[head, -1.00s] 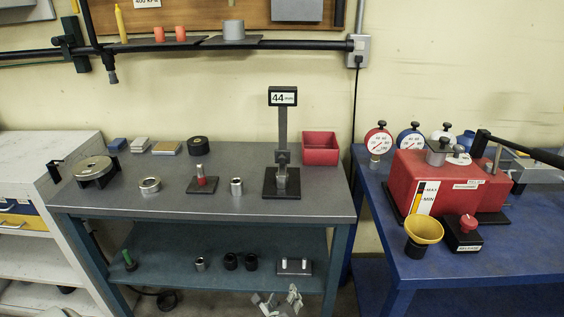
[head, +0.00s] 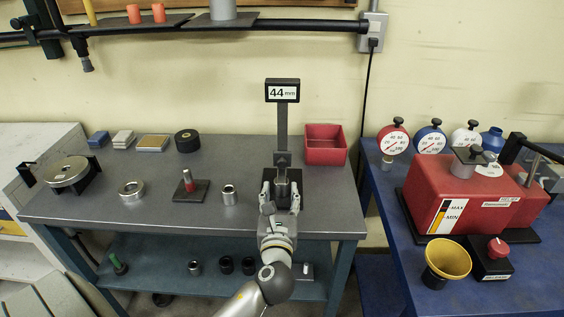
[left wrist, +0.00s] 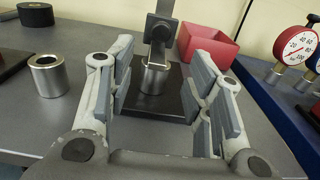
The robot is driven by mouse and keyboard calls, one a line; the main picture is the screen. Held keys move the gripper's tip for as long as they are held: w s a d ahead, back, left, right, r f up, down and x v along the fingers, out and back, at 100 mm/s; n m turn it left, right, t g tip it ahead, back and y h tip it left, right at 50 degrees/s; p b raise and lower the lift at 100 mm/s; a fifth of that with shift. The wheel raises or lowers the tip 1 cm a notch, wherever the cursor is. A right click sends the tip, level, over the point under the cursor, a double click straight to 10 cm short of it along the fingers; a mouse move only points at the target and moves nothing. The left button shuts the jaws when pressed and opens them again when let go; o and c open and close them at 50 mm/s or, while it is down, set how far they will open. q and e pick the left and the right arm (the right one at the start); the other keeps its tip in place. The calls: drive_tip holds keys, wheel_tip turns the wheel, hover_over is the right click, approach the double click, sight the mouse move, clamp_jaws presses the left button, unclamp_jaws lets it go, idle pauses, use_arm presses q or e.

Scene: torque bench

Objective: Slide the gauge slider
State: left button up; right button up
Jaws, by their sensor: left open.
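The height gauge (head: 282,92) stands on the grey bench with a display reading 44 mm on top of its column. Its dark slider (head: 283,159) sits low on the column, and the slider shows in the left wrist view (left wrist: 161,28) just above a short metal cylinder (left wrist: 154,78) on the black base plate (left wrist: 172,103). My left gripper (head: 281,190) is open in front of the gauge. In the left wrist view its two fingers (left wrist: 160,92) are spread, with the cylinder and slider beyond and between them, not gripped. My right gripper is not in view.
A red bin (head: 325,158) stands right of the gauge. A metal sleeve (head: 229,195) and a small stand with a red part (head: 188,174) are to the left. The blue bench (head: 395,265) with a red machine (head: 450,200) is at the right.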

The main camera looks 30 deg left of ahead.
sight(282, 167)
use_arm(q)
drive_tip(key=shift+w+a+r, duration=0.2)
drive_tip(key=shift+w+a, duration=0.05)
drive_tip(key=shift+w, duration=0.15)
drive_tip(key=x, duration=0.4)
drive_tip(key=shift+w+p, duration=0.15)
drive_tip(key=shift+p, duration=0.25)
drive_tip(key=x, duration=0.3)
drive_tip(key=shift+f, duration=0.1)
drive_tip(key=shift+w+a, duration=0.35)
drive_tip(key=shift+w, duration=0.25)
drive_tip(key=shift+a, duration=0.1)
drive_tip(key=c, duration=1)
clamp_jaws()
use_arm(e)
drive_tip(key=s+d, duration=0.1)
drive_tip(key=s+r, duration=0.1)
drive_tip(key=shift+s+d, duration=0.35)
